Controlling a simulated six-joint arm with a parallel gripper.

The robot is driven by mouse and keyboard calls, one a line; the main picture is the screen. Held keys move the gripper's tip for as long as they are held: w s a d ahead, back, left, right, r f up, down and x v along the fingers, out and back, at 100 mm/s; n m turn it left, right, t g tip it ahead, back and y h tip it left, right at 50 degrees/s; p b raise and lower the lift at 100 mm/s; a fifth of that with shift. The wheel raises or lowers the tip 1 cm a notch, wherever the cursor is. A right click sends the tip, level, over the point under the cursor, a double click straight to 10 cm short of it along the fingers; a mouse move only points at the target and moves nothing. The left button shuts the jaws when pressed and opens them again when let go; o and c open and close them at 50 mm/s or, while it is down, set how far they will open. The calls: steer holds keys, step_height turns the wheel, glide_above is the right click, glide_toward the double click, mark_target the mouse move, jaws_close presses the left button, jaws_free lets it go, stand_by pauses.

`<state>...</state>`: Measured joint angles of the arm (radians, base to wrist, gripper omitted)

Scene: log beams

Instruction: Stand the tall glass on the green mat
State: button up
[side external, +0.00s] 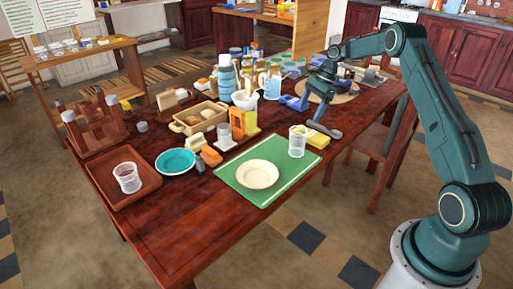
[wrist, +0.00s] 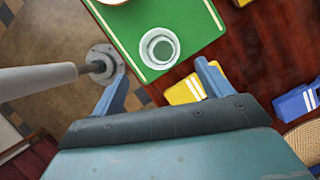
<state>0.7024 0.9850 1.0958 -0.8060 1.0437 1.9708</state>
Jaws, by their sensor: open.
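A tall clear glass (side external: 297,141) stands upright on the green mat (side external: 232,172), near the mat's far right corner. In the wrist view the glass (wrist: 159,48) is seen from above, with its round rim showing on the green mat (wrist: 192,14). My gripper (side external: 316,108) is open and empty, above the table beyond the mat. In the wrist view the tips of my gripper (wrist: 160,70) are spread wide, and the glass appears ahead of the gap between them. The fingers appear apart from the glass.
A cream plate (side external: 257,174) lies on the mat. A yellow packet (side external: 318,139) is beside the glass and a blue packet (side external: 292,103) is near my gripper. A shorter glass (side external: 127,178) stands on a brown tray (side external: 147,190). The table's front left is clear.

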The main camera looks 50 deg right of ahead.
steer(key=s+a+r+n+t+h, duration=0.1)
steer(key=s+a+r+n, duration=0.35)
steer(key=a+r, duration=0.6)
steer(key=s+a+r+n+t+h, duration=0.1)
steer(key=s+a+r+n, duration=0.4)
steer(key=a+r, duration=0.5)
steer(key=s+a+r+n+h, duration=0.1)
steer(key=s+a+r+n, duration=0.35)
steer(key=s+n, duration=0.4)
steer(key=s+a+f+n+t, duration=0.1)
steer(key=s+f+n, duration=0.1)
steer(key=s, duration=0.5)
steer(key=s+a+f+n+t+h, duration=0.1)
steer(key=s+a+f+n, duration=0.1)
steer(key=s, duration=0.6)
steer(key=shift+n, duration=0.3)
